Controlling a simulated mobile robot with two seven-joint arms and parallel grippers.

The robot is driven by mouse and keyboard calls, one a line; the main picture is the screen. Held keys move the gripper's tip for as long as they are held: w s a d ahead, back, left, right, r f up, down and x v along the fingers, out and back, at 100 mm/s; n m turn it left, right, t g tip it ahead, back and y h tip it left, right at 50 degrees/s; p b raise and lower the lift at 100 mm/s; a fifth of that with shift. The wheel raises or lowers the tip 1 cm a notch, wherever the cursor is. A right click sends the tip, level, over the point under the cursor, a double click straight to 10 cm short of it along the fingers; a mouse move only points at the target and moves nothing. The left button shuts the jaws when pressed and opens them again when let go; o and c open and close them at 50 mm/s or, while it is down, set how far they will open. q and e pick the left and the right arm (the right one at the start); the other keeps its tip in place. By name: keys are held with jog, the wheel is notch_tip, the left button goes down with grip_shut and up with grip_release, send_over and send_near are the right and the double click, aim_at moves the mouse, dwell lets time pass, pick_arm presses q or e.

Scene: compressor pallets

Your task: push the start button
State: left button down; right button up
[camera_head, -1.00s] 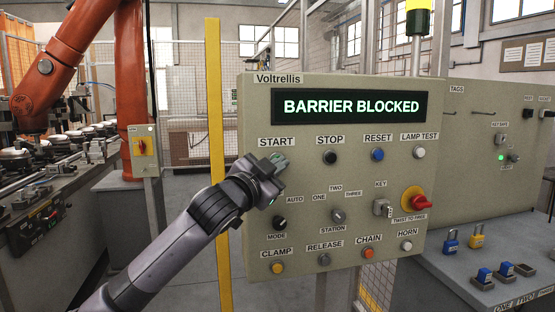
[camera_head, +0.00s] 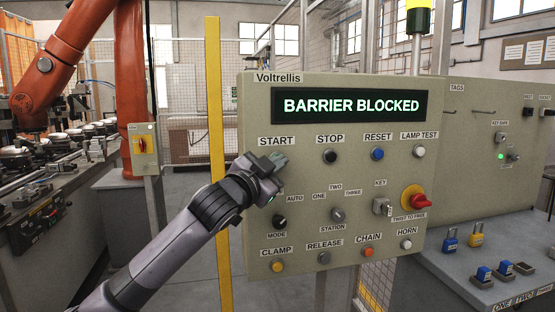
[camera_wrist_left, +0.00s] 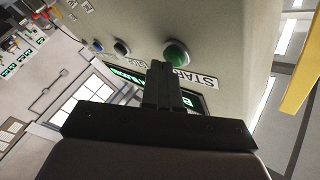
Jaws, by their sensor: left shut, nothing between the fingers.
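The control panel (camera_head: 300,225) is beige, and its display (camera_head: 350,106) reads "BARRIER BLOCKED". The START label (camera_head: 277,141) is at its upper left. My left gripper (camera_head: 279,160) is shut and empty, just below that label, and it hides the start button in the head view. In the left wrist view the green start button (camera_wrist_left: 177,52) shows beside the START label (camera_wrist_left: 196,80). The shut fingertips (camera_wrist_left: 159,66) appear close to the button, below and left of it in the picture. I cannot tell whether they touch it. My right gripper is not in view.
The black STOP button (camera_head: 330,157) and blue RESET button (camera_head: 377,154) are to the right. The MODE knob (camera_head: 280,222) lies below my gripper. A red emergency knob (camera_head: 418,201) sticks out at the right. A yellow post (camera_head: 217,120) stands left of the panel.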

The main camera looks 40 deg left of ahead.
pick_arm(q)
jog(key=shift+w+a, duration=0.1)
jog(key=shift+a, duration=0.05)
dwell(0.3)
jog(key=shift+s+d, duration=0.65)
jog(key=shift+d, duration=0.1)
jog(key=s+d, duration=0.4)
jog(key=shift+d, duration=0.3)
dwell(0.8)
